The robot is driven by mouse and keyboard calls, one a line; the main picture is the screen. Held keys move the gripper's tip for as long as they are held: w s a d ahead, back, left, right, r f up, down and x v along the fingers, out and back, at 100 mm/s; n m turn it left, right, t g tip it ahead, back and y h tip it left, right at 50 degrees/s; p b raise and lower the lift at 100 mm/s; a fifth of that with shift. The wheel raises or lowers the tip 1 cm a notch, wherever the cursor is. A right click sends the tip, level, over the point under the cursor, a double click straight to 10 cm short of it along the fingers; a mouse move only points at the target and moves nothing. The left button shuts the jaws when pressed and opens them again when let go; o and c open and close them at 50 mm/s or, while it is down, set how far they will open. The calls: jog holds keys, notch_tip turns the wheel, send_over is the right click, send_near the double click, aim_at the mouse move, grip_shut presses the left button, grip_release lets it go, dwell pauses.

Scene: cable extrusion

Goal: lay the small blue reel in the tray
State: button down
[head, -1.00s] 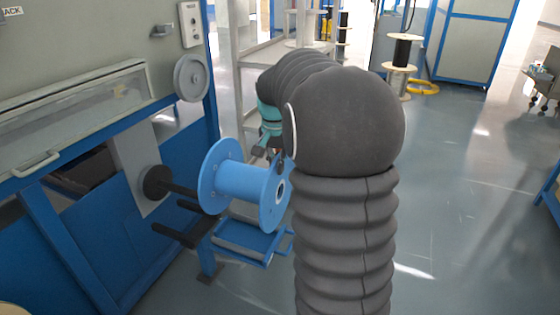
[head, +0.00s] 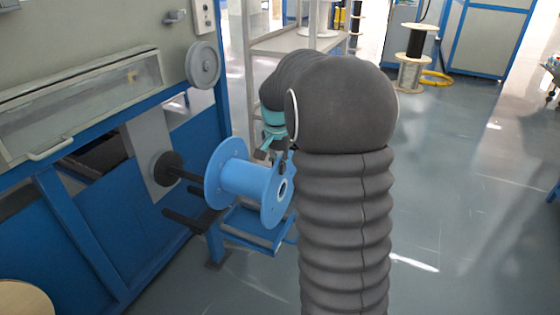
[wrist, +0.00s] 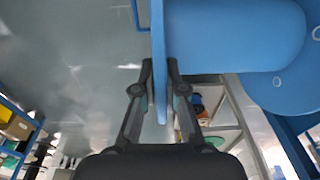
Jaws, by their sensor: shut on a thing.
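The blue reel (head: 247,179) is at the left of centre in the head view, its axis roughly level. Its left flange faces a black shaft that comes out of the machine. I cannot tell whether the shaft still enters the reel. My gripper (head: 272,152) reaches the right flange from above and behind, partly hidden by my arm. In the wrist view my gripper (wrist: 160,88) is shut on the rim of a blue flange (wrist: 158,35), one finger on each side. The blue drum (wrist: 230,35) extends to the right. I cannot clearly identify a tray.
The machine (head: 100,90) fills the left side. Its black shaft (head: 187,174) lies left of the reel, with another dark bar (head: 183,220) below. A blue frame (head: 250,232) stands under the reel. Shelving and other reels (head: 412,62) stand behind. Open floor (head: 460,200) lies to the right.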

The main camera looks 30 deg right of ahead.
aim_at(279, 187)
jog(key=shift+f+b, duration=2.2)
jog(key=shift+f, duration=1.3)
jog(key=shift+a+f, duration=0.1)
jog(key=shift+f, duration=0.3)
jog(key=c, duration=1.3)
grip_release()
jog(key=shift+f, duration=0.1)
jog(key=shift+o, duration=0.6)
jog(key=r, duration=0.8)
jog(key=s+r, duration=0.1)
jog(key=r, duration=0.3)
jog(key=shift+a, duration=0.4)
